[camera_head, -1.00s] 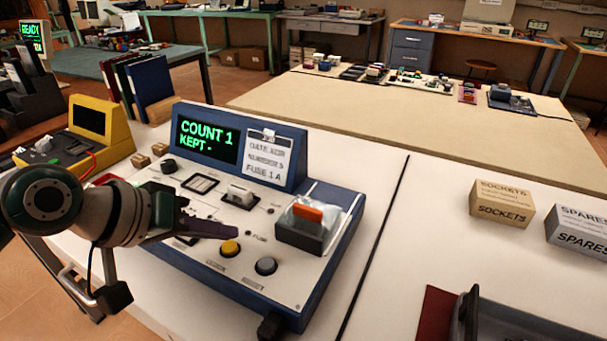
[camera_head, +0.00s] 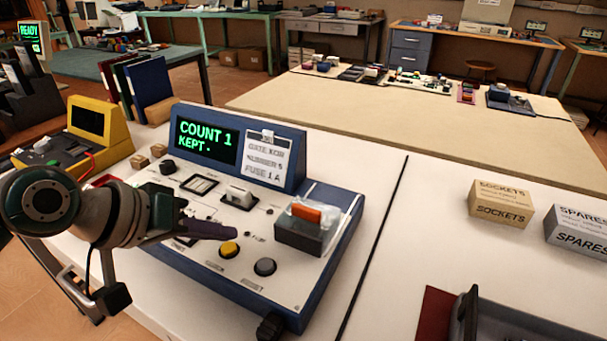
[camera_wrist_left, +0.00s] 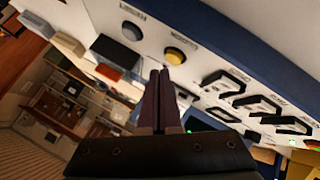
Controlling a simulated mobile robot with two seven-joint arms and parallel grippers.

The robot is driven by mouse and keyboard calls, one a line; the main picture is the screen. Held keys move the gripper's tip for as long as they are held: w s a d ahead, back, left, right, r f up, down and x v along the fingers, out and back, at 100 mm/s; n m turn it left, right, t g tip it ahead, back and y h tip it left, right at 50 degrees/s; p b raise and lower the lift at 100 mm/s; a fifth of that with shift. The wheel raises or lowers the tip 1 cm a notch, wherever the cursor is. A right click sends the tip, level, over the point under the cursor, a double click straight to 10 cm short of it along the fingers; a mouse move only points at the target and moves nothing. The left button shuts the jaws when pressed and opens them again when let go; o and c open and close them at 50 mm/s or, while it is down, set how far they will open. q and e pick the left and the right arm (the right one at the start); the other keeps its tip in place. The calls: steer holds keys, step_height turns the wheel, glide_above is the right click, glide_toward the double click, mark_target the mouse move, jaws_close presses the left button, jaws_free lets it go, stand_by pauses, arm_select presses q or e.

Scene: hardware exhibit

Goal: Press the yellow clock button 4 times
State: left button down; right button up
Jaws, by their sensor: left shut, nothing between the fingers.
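The yellow clock button (camera_head: 229,250) is on the sloped white top of the blue-framed console (camera_head: 318,270). In the left wrist view the yellow button (camera_wrist_left: 175,56) is just beyond the fingertips, with the word CLOCK beside it. My left gripper (camera_head: 234,231) is shut and empty. Its fingertips are close to the button, just behind it in the head view. In the left wrist view the fingertips (camera_wrist_left: 160,72) are together; a small gap to the button seems to show, but I cannot tell contact for sure. The console screen (camera_head: 207,141) reads COUNT 1. My right gripper is not in view.
A grey button (camera_head: 265,267) sits right of the yellow one. A box with an orange switch (camera_head: 306,213) and a white-capped switch (camera_head: 240,195) rise nearby. A yellow device (camera_head: 100,124) stands left. Labelled boxes (camera_head: 502,205) are right. The bench between is clear.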

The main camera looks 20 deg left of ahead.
arm_select(q)
steer(key=shift+f, duration=0.15)
stand_by(0.6)
steer(key=shift+f, duration=0.3)
steer(key=shift+f+b, duration=0.5)
steer(key=shift+b, duration=0.15)
stand_by(0.5)
steer(key=shift+r, duration=0.1)
steer(key=shift+r+p, duration=0.8)
steer(key=shift+p, duration=0.25)
steer(key=shift+r, duration=0.1)
step_height(320, 180, up, 5)
steer(key=p, duration=0.5)
stand_by(0.5)
